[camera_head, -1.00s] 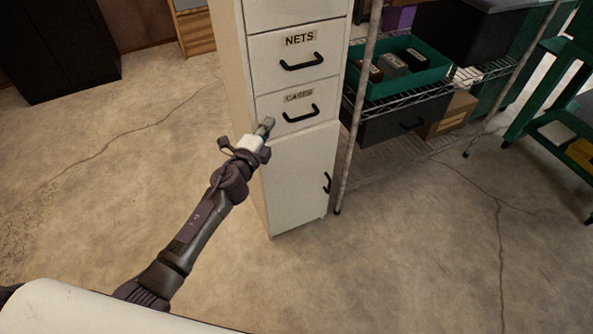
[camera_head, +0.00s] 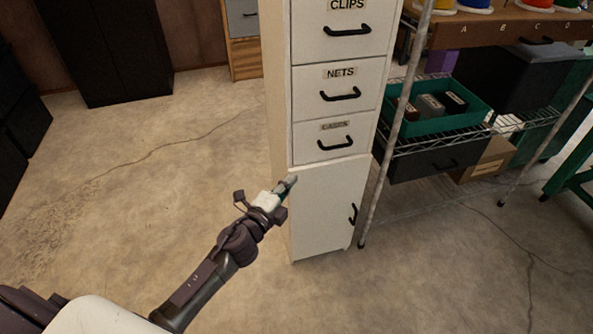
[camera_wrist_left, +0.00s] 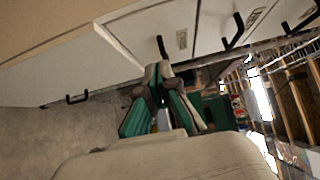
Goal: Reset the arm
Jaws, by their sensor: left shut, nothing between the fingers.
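My left gripper (camera_head: 289,183) is in front of the lower part of a tall white cabinet in the head view, at the cabinet's left front edge. Its fingers are shut and empty. In the left wrist view the shut fingers (camera_wrist_left: 160,75) meet near the middle of the picture, with the cabinet beyond them. Whether they touch the cabinet cannot be told. My left arm comes in from the lower left. My right gripper is not in view.
The white cabinet (camera_head: 325,205) has drawers labelled CLIPS, NETS and CASES, all closed, above a lower door. A wire shelf rack with a green bin (camera_head: 473,121) stands to its right. Dark cabinets (camera_head: 108,50) stand at the back left. The floor (camera_head: 130,180) on the left is clear.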

